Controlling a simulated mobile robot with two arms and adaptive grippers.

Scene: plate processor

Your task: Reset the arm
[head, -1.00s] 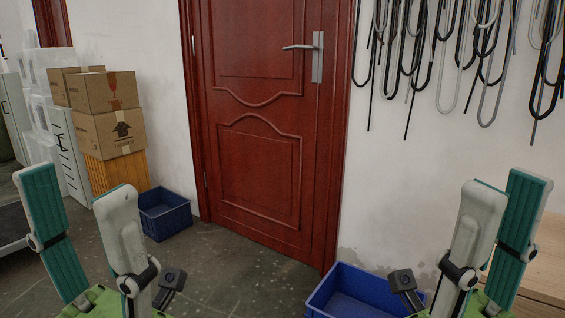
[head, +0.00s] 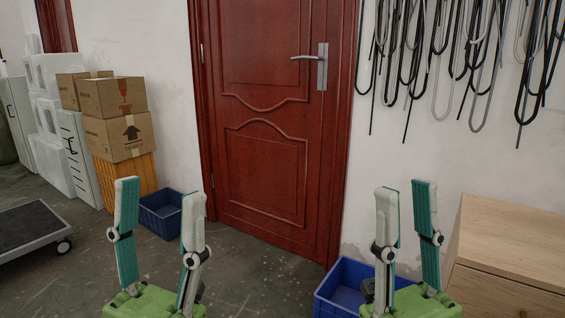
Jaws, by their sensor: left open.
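My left gripper (head: 160,189) is in the lower left of the head view, above the floor. Its two teal-and-grey fingers point up and stand apart, with nothing between them. My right gripper (head: 406,187) is at the lower right, in front of the white wall and near the wooden cabinet. Its fingers also point up, apart and empty, with a narrower gap in the picture. The green gripper bodies show at the bottom edge. The rest of both arms is out of view.
A red door (head: 268,120) is ahead. A blue crate (head: 325,292) sits by its right side, partly behind my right gripper. Another blue crate (head: 160,222), stacked cardboard boxes (head: 118,137) and a platform cart (head: 30,235) are left. A wooden cabinet (head: 510,245) stands right. Cables hang above.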

